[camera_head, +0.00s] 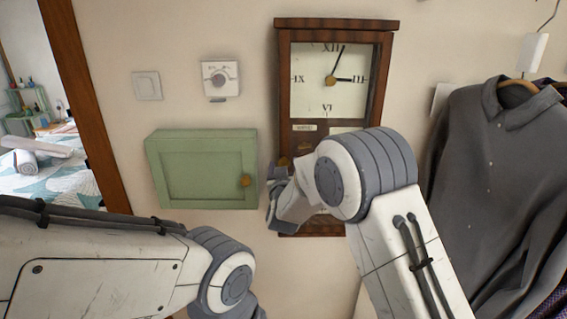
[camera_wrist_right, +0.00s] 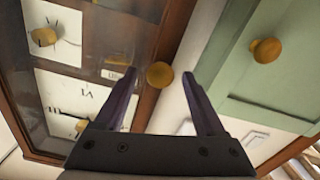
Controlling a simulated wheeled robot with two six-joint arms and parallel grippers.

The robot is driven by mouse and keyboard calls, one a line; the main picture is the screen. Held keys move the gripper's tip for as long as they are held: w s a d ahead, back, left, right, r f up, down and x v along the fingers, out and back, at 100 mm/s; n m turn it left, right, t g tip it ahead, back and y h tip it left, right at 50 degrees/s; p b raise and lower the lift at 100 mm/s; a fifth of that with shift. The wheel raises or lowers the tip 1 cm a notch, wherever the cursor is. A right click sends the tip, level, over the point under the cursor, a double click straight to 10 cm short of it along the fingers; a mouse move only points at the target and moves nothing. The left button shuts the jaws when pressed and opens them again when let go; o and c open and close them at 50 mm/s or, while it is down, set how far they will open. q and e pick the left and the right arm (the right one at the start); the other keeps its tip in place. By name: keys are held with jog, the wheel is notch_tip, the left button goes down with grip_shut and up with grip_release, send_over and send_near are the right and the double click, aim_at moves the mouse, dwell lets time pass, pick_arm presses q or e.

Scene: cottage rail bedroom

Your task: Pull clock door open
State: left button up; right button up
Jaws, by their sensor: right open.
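The wall clock (camera_head: 388,75) has a dark wooden case with a glazed front door over a white dial; the door looks shut. Its small round brass-coloured knob (camera_wrist_right: 160,75) sits on the door's wooden edge. In the head view, the knob (camera_head: 283,162) shows at the clock's left edge. My right gripper (camera_head: 272,190) is in front of that edge, partly hidden by its own wrist. In the right wrist view it is open, its two fingertips apart on either side of the knob, with gaps between. My left arm enters from the left; its gripper is out of view.
A green wall cabinet (camera_head: 205,170) with a brass-coloured knob hangs just left of the clock. A thermostat (camera_head: 220,79) and a light switch (camera_head: 146,86) are above it. A grey shirt (camera_head: 500,170) hangs close on the right. A wooden door frame (camera_head: 80,110) stands at left.

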grip_shut()
dwell(1.4)
